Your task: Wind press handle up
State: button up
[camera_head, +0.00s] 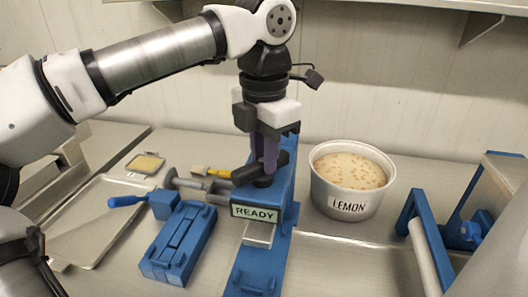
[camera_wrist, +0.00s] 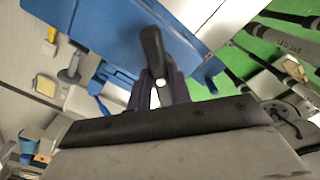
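The press (camera_head: 284,187) is a blue stand with a READY label (camera_head: 255,214) on its front. Its handle is a dark bar (camera_head: 246,174) near the top, tilted a little in the head view. My gripper (camera_head: 267,166) points down at the press from above. In the wrist view, the handle (camera_wrist: 152,48) reaches in between the two purple fingers (camera_wrist: 158,92) of my gripper. The fingers lie close on both sides of it and look shut on it. The handle's far end and the contact are partly hidden.
A LEMON tub (camera_head: 345,205) stands close to the right of the press. A blue clamp-like block (camera_head: 178,245) with a blue-handled crank (camera_head: 128,200) lies to the left. A metal tray (camera_head: 85,225) is farther left. A blue-framed machine (camera_head: 430,245) stands at the right.

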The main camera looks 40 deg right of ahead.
jog(key=o, duration=0.5)
jog(key=shift+c, duration=0.2)
notch_tip(320, 180, up, 14)
jog(key=p, duration=0.4)
jog(key=shift+f, duration=0.1)
